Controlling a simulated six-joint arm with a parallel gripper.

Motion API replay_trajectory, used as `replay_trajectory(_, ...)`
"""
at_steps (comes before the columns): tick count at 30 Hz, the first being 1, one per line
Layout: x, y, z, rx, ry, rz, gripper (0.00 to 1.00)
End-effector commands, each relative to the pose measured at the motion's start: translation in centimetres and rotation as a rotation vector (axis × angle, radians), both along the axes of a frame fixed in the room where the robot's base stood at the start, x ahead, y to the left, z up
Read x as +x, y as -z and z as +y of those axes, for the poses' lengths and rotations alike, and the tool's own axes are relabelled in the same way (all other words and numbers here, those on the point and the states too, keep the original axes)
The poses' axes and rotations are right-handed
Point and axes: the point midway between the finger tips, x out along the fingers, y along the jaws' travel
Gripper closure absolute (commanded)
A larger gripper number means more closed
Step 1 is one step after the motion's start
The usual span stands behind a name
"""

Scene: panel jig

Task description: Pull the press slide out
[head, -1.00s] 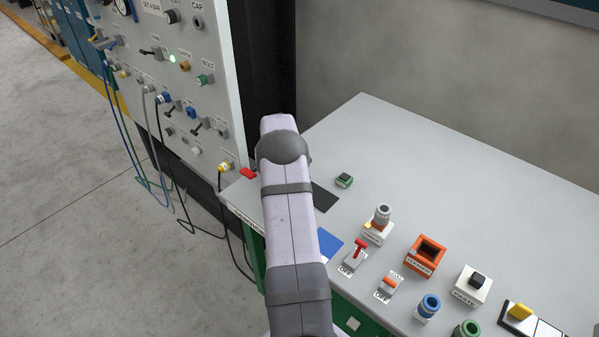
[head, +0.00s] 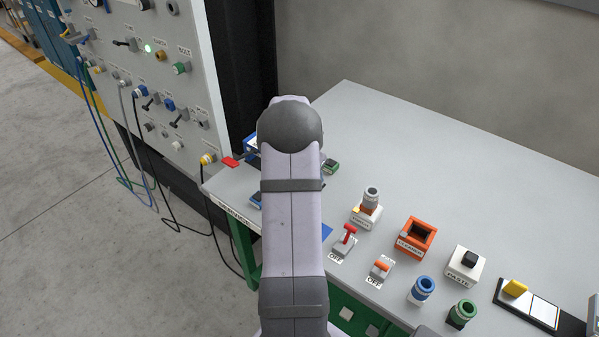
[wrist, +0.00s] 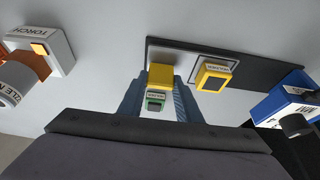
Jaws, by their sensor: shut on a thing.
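My gripper (wrist: 163,95) shows in the wrist view with its two blue-grey fingers on either side of a yellow block (wrist: 160,77), and it is shut on that block. I take the block for the press slide's grip; I cannot read a label that confirms it. The block is at the edge of a dark plate (wrist: 262,72). A small green part with a pale label (wrist: 155,100) shows between the fingers. In the head view my arm hides the gripper and the block.
A yellow-framed square (wrist: 213,76) is on the dark plate. A blue unit (wrist: 290,103) stands at right and the torch holder (wrist: 48,47) at left. In the head view, a green block (head: 331,166), an orange box (head: 415,238) and switches are on the bench; its back is clear.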

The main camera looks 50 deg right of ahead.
Motion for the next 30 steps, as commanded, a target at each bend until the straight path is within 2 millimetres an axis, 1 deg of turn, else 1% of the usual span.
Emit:
replay_trajectory(3, -0.6, 0.0, -0.1, -0.002, 0.0, 0.001, 1.0)
replay_trajectory(11, -0.7, 0.0, -0.1, 0.0, 0.001, 0.004, 1.0)
replay_trajectory(12, -0.8, 0.0, -0.1, 0.0, 0.002, 0.005, 0.6)
replay_trajectory(13, -0.7, 0.0, -0.1, 0.0, 0.002, 0.004, 0.52)
replay_trajectory(14, -0.7, 0.0, -0.1, 0.0, 0.002, 0.004, 0.5)
replay_trajectory(23, -0.5, -0.1, 0.0, -0.001, 0.0, 0.0, 0.5)
replay_trajectory(26, -0.5, -0.5, 0.1, -0.002, 0.0, -0.001, 0.5)
replay_trajectory(30, -0.5, -1.7, 0.6, -0.003, 0.001, -0.001, 0.5)
